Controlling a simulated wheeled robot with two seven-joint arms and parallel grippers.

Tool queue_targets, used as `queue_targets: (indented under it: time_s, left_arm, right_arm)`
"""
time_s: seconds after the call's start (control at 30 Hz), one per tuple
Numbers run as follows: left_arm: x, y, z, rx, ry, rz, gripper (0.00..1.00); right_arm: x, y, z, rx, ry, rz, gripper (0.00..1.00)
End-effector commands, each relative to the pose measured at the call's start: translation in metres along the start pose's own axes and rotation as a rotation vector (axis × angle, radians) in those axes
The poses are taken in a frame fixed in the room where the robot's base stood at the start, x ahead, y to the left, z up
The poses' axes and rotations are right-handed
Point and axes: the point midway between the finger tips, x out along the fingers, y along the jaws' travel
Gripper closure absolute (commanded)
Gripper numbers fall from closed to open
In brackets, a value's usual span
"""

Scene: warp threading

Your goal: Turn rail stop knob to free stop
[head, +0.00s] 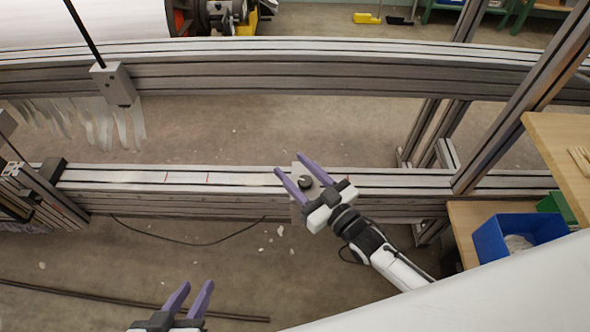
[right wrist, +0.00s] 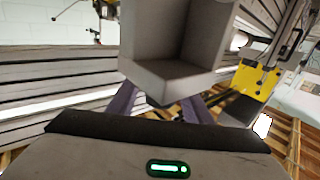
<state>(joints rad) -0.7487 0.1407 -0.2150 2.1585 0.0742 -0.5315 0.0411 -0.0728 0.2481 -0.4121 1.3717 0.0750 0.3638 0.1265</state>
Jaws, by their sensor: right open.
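The rail stop shows in the head view as a pale plate (head: 297,208) on the lower rail, with a round dark knob (head: 305,182) on it. My right gripper (head: 289,163) is open over the rail at the stop. Its two purple fingers appear on either side of the knob; I cannot tell whether they touch it. In the right wrist view a grey angled block (right wrist: 180,45), probably part of the stop, covers the fingertips of the right gripper (right wrist: 158,105), and no knob is visible. My left gripper (head: 196,284) is open and empty at the bottom, away from the rail.
The lower rail (head: 130,177) runs across the head view, with an upper rail (head: 300,70) behind it. A grey block on a black rod (head: 115,85) hangs at the upper left. A blue bin (head: 490,240) and wooden shelf (head: 560,140) stand at the right. Floor in front is mostly clear.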

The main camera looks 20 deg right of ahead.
Motion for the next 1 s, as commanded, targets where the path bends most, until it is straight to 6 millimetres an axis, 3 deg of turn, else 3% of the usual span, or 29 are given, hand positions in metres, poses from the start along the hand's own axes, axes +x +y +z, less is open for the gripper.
queue_targets:
  time_s: [0.27,0.53,1.0]
  left_arm:
    - [-0.0001,0.0002,-0.0007,-0.001,0.001,0.0,0.69]
    - [-0.0002,0.0002,-0.0006,-0.001,0.001,0.0,0.69]
    - [0.0011,0.0004,0.0024,-0.005,0.002,0.001,0.69]
  right_arm:
    - [0.002,-0.0003,-0.0001,0.0,0.0,0.0,0.55]
    - [0.0017,-0.0003,0.0,0.0,0.0,0.0,0.96]
    - [0.0014,-0.005,-0.0001,-0.001,0.0,-0.131,0.96]
